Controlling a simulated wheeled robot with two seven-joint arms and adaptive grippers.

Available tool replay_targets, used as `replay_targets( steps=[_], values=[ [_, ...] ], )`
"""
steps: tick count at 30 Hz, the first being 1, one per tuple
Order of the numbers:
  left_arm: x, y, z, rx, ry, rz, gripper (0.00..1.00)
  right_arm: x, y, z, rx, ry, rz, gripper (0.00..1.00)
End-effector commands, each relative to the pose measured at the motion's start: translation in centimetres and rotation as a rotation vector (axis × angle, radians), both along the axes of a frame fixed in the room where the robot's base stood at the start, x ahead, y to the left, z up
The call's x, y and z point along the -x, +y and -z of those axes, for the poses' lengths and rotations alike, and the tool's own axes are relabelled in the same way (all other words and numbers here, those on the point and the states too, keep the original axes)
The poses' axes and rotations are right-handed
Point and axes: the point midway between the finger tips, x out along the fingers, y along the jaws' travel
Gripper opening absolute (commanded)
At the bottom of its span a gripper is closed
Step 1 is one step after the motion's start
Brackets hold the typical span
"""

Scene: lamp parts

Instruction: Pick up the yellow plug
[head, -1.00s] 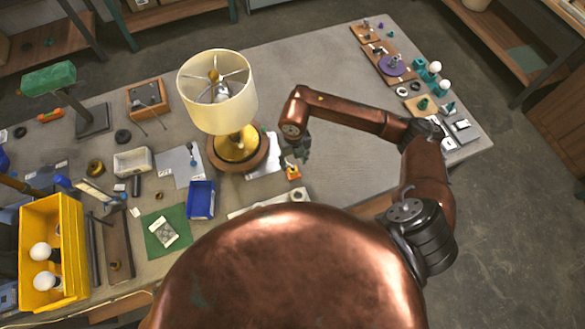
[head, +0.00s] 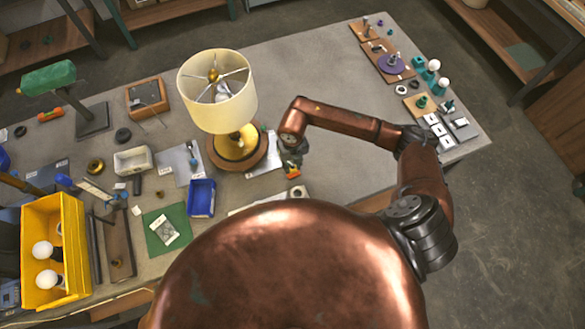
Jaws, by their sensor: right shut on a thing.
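The lamp (head: 218,95) with a cream shade stands on a round wooden base at the table's middle. My right gripper (head: 291,166) hangs just right of the lamp base, pointing down. A small orange-yellow piece (head: 293,174), which looks like the yellow plug, shows at its fingertips. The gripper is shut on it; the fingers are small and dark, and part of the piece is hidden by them. I cannot tell whether the piece touches the table. My left gripper is not in view.
A white sheet (head: 262,163) lies beside the lamp base. A blue bin (head: 202,198), a green mat (head: 158,241) and a yellow crate (head: 72,222) with bulbs are at left. Small parts fill the far right end. The grey table (head: 345,180) right of the gripper is clear.

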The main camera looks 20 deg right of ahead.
Motion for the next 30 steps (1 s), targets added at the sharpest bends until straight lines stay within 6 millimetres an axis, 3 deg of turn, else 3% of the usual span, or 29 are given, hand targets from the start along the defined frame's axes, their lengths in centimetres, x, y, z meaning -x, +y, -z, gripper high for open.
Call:
replay_targets(
  steps=[7, 17, 24, 30],
  values=[
    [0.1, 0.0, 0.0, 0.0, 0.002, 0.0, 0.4, 0.0, 0.0, 0.0, 0.0, -0.001, 0.0, 0.02],
    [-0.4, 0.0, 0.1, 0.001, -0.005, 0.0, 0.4, -0.1, 0.0, -0.4, 0.0, -0.003, -0.001, 0.02],
    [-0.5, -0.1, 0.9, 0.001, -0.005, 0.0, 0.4, -0.3, 0.0, -3.3, -0.001, -0.007, -0.002, 0.0],
    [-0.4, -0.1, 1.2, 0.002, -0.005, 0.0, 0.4, 3.6, -0.1, -7.5, 0.001, -0.006, -0.006, 0.0]
  ],
)
